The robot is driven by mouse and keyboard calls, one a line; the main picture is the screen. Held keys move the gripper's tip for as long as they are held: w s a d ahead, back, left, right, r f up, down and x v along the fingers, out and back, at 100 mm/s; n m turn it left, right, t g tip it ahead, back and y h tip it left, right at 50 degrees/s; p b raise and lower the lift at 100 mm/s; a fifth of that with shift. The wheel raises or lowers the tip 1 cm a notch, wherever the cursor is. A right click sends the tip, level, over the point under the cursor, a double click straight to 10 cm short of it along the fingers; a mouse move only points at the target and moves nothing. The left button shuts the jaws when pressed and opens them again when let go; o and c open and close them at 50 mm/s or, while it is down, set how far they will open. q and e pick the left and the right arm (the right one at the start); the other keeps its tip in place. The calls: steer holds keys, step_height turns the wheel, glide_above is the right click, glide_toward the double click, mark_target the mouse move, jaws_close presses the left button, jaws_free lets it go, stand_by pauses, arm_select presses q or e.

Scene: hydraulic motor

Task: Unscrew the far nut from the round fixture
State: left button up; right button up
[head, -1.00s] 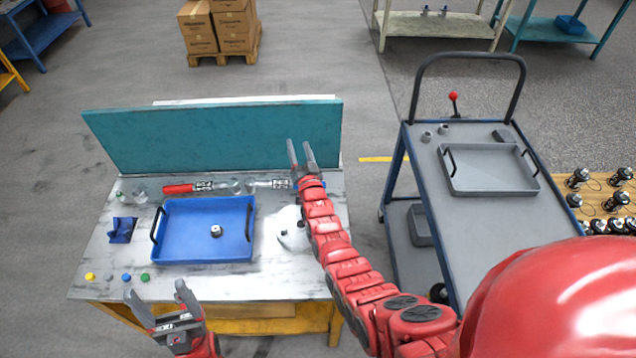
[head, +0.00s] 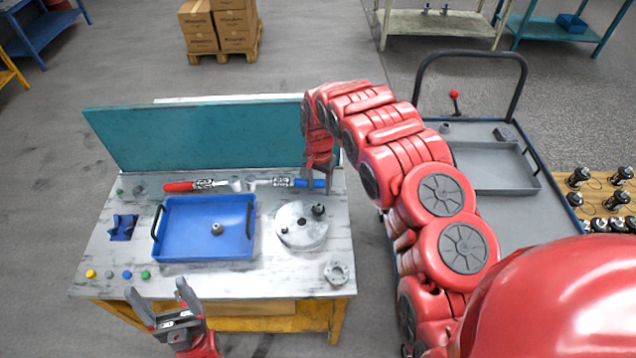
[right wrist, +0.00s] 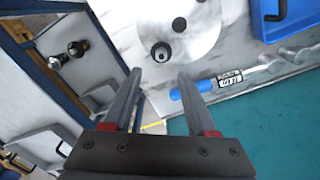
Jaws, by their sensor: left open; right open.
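The round fixture (head: 296,236) is a pale metal disc on the right part of the workbench. The far nut (head: 319,210) is a small dark grey piece at the disc's far right edge. In the right wrist view the nut (right wrist: 161,52) is ring-shaped and sits on the disc (right wrist: 205,40). My right gripper (head: 318,186) is open, pointing down just beyond the nut. In the right wrist view its fingers (right wrist: 160,77) are apart and empty, with the nut ahead between their lines. My left gripper (head: 162,300) is open and empty at the bench's front edge.
A blue tray (head: 180,250) holding another nut (head: 217,229) lies left of the fixture. A red-handled tool (head: 180,186) and a blue-handled tool (right wrist: 190,89) lie behind. A flanged metal part (head: 337,272) lies in front right. A teal panel (head: 190,135) closes the bench's back.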

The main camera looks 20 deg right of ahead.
mark_target(318, 205)
steer(key=shift+w+f, duration=0.15)
steer(key=shift+f, duration=0.75)
steer(key=shift+f+b, duration=2.3)
steer(key=shift+f, duration=1.3)
jaws_close()
steer(key=shift+c, duration=1.2)
jaws_free()
steer(key=shift+b, duration=0.3)
